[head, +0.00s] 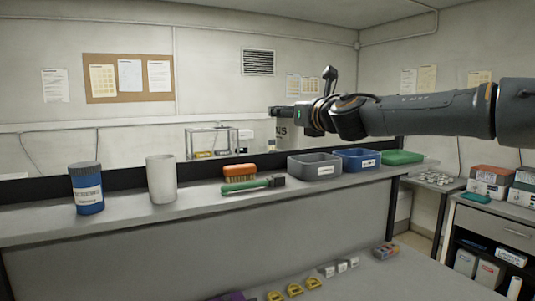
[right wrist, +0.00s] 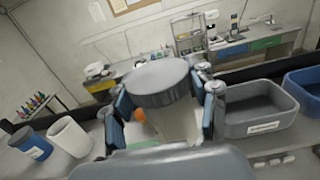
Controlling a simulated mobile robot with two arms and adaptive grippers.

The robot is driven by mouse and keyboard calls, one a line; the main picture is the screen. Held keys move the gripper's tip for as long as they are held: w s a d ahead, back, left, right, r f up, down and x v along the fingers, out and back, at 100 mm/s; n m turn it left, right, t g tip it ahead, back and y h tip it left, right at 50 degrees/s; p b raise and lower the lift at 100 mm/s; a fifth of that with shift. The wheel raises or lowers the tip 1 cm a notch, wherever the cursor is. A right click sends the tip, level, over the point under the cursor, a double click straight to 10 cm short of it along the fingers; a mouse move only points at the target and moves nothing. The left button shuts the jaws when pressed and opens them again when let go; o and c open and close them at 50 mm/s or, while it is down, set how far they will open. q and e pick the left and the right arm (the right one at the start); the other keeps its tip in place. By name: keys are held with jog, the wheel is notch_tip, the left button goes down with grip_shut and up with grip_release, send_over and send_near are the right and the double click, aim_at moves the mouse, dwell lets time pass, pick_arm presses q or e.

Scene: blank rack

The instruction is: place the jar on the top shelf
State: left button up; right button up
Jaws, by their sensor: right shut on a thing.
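My right gripper (head: 284,112) reaches in from the right, above and behind the top shelf (head: 205,201) in the head view. In the right wrist view its fingers (right wrist: 164,108) are shut around a jar (right wrist: 178,122) with a grey lid (right wrist: 157,80) and a pale body. In the head view only a pale part of the jar (head: 282,132) with dark letters shows below the gripper; its base is hidden or unclear. A blue jar (head: 88,192) with a dark lid stands upright at the shelf's left. My left gripper is not in view.
On the shelf stand a white cup (head: 161,179), an orange brush (head: 239,172), a green-handled brush (head: 246,186), a grey bin (head: 315,172), a blue bin (head: 357,164) and a green tray (head: 402,158). Bare shelf lies between cup and brushes. Small items (head: 294,290) lie on the lower level.

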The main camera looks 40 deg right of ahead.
jog(key=w+f, duration=0.3)
jog(key=w+d+f+p, duration=0.1)
jog(key=w+f, duration=0.2)
jog(key=f, duration=0.1)
jog(key=w+f+p, duration=0.1)
jog(key=w+f, duration=0.2)
jog(key=shift+w+d+f, duration=0.3)
jog(key=shift+d, duration=0.1)
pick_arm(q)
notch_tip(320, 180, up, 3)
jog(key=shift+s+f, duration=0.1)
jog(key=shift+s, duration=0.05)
pick_arm(e)
jog(key=shift+d+f, duration=0.15)
jog(key=shift+f, duration=0.15)
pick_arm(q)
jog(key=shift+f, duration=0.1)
pick_arm(e)
jog(key=shift+f, duration=0.15)
jog(key=o, duration=0.9)
jog(key=shift+a, duration=0.2)
jog(key=shift+o, duration=1.3)
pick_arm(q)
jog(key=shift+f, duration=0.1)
pick_arm(e)
jog(key=shift+d, duration=0.1)
